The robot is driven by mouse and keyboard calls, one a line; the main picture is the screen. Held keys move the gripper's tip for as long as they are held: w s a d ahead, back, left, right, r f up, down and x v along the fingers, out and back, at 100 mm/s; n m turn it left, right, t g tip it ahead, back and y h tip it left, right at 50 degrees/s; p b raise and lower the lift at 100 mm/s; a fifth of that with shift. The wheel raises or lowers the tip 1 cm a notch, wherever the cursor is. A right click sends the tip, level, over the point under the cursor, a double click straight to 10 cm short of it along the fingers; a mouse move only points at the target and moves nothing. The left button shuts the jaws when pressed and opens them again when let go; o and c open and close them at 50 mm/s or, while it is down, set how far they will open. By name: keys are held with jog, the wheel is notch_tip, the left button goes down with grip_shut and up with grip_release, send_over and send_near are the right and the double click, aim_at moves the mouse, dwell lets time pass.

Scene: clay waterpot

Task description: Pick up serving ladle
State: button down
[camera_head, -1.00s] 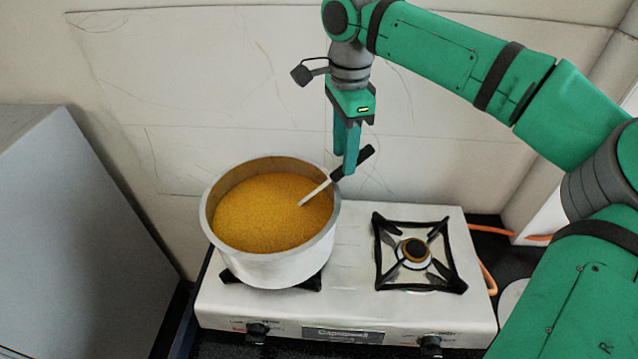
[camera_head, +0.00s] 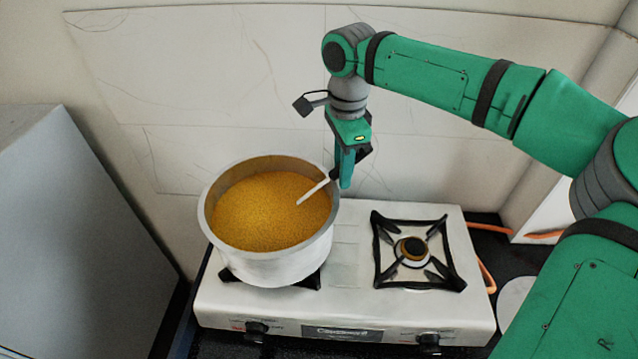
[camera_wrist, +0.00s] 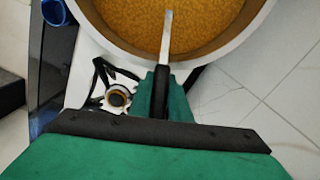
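The serving ladle has a pale metal stem (camera_head: 313,191) that slants out of the yellow-orange contents of a large metal pot (camera_head: 272,263). Its black handle (camera_wrist: 160,92) rises over the pot's right rim. The ladle's bowl is hidden in the contents. My gripper (camera_head: 346,182) is at the handle, just right of the rim, fingers pointing down. In the head view a finger covers the middle of the handle. In the wrist view the handle lies between the green fingers (camera_wrist: 165,100). Whether they press on it cannot be seen.
The pot stands on the left burner of a white two-burner stove (camera_head: 345,285). The right burner (camera_head: 413,251) is bare. A marbled wall panel (camera_head: 215,75) stands close behind, and a grey block-like surface (camera_head: 70,240) is at the left.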

notch_tip(320, 180, up, 10)
jog(key=shift+r, duration=0.1)
dwell(0.6)
dwell(0.8)
